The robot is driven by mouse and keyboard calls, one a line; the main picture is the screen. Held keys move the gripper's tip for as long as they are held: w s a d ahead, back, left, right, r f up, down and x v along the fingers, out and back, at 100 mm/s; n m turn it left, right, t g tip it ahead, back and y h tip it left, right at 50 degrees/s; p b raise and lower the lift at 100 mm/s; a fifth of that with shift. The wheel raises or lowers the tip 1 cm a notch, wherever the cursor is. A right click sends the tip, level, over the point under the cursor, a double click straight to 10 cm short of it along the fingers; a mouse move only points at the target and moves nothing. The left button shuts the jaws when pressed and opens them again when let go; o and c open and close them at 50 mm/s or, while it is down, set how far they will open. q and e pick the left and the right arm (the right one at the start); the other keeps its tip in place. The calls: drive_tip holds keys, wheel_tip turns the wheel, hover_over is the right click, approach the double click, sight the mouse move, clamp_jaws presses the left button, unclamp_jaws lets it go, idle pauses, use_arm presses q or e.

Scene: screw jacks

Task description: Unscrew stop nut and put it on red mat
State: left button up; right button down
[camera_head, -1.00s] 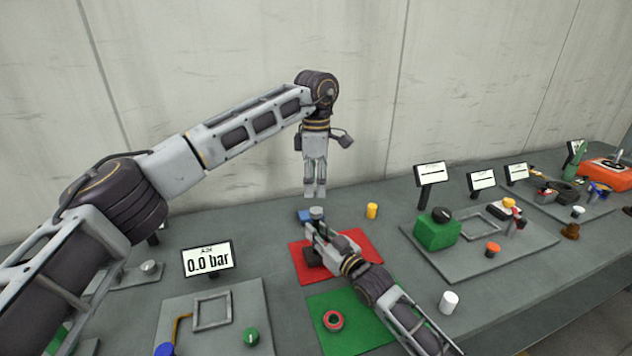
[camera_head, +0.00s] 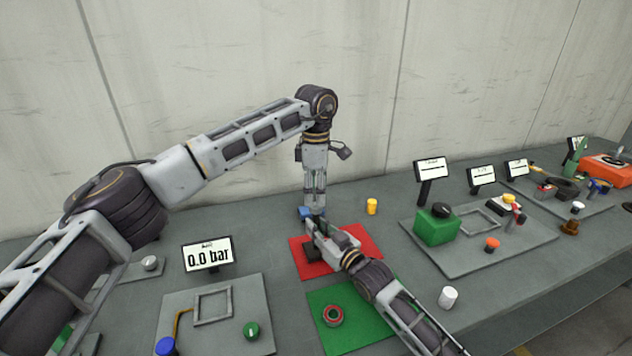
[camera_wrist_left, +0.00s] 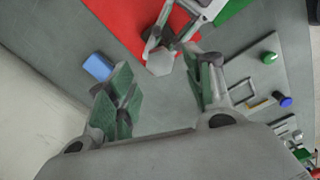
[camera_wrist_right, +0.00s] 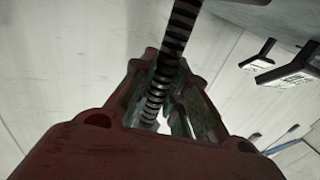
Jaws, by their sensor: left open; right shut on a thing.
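My left gripper (camera_head: 315,208) hangs straight down over my right gripper (camera_head: 314,232), its fingers (camera_wrist_left: 162,98) open and apart. A pale grey hexagonal piece (camera_wrist_left: 160,62), which looks like the stop nut, shows in the left wrist view between the tips of my right gripper, just beyond the gap of my left fingers. In the head view it is hidden behind the left fingers. My right gripper is shut on a dark threaded screw (camera_wrist_right: 170,65), which runs up past its fingers. The red mat (camera_head: 368,240) lies beneath my right gripper; it also shows in the left wrist view (camera_wrist_left: 120,18).
A blue block (camera_head: 304,212) sits close beside my left fingertips. A yellow cylinder (camera_head: 371,206) stands behind the red mat. A green mat (camera_head: 355,300) with a red ring (camera_head: 333,316) lies in front. A "0.0 bar" display (camera_head: 208,255) stands left; a white cylinder (camera_head: 448,297) stands right.

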use_arm(q)
drive_tip(key=shift+f, duration=2)
drive_tip(key=c, duration=1.1)
drive_tip(key=shift+c, duration=0.2)
drive_tip(key=shift+n, duration=0.3)
drive_tip(key=n, duration=0.9)
drive_tip(key=shift+n, duration=0.4)
drive_tip(key=shift+r, duration=1.2)
